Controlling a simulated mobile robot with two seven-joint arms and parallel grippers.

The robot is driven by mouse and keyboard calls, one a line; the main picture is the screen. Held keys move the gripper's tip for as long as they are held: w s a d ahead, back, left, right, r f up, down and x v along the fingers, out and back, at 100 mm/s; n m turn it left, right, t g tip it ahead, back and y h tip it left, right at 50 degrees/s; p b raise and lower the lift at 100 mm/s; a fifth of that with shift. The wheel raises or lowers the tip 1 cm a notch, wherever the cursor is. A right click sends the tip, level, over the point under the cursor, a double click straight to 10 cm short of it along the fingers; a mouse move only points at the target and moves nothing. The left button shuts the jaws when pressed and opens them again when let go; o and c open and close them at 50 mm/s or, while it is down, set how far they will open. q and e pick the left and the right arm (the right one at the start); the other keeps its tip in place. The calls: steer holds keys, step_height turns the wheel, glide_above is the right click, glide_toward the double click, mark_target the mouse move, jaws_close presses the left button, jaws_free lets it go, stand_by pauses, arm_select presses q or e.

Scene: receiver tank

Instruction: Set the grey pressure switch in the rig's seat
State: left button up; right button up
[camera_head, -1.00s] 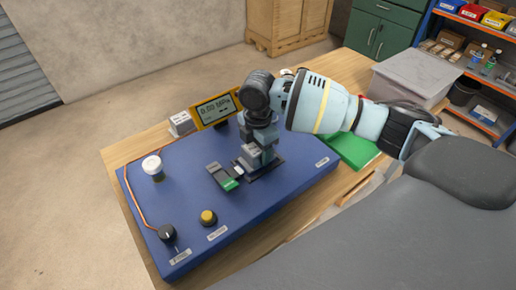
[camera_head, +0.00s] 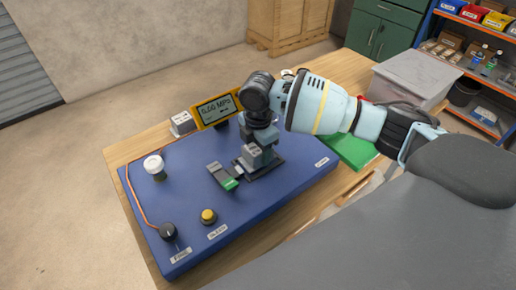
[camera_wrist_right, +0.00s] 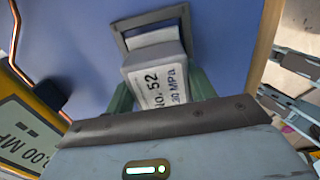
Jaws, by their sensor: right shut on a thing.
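The grey pressure switch (camera_head: 257,156) is held in my right gripper (camera_head: 260,146), over the dark square seat (camera_head: 272,169) on the blue rig board. In the right wrist view the switch (camera_wrist_right: 155,75) shows a white label reading "No. 52" and a MPa value, with a greenish finger on each side. The grey frame of the seat (camera_wrist_right: 119,36) shows around its far end. The switch's underside is hidden, so I cannot tell whether it touches the seat's floor. My left gripper is not in view.
The blue board (camera_head: 205,148) carries a grey lever with a green end (camera_head: 223,176) just left of the seat, a white cap (camera_head: 154,165), a black knob (camera_head: 168,231) and a yellow button (camera_head: 208,216). A yellow-framed display (camera_head: 217,108) stands behind. A green mat (camera_head: 352,150) lies right.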

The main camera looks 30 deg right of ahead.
steer(key=shift+f, duration=0.7)
stand_by(0.4)
steer(key=o, duration=1.3)
step_height(320, 180, up, 8)
steer(key=shift+f, duration=0.1)
steer(key=shift+f, duration=0.1)
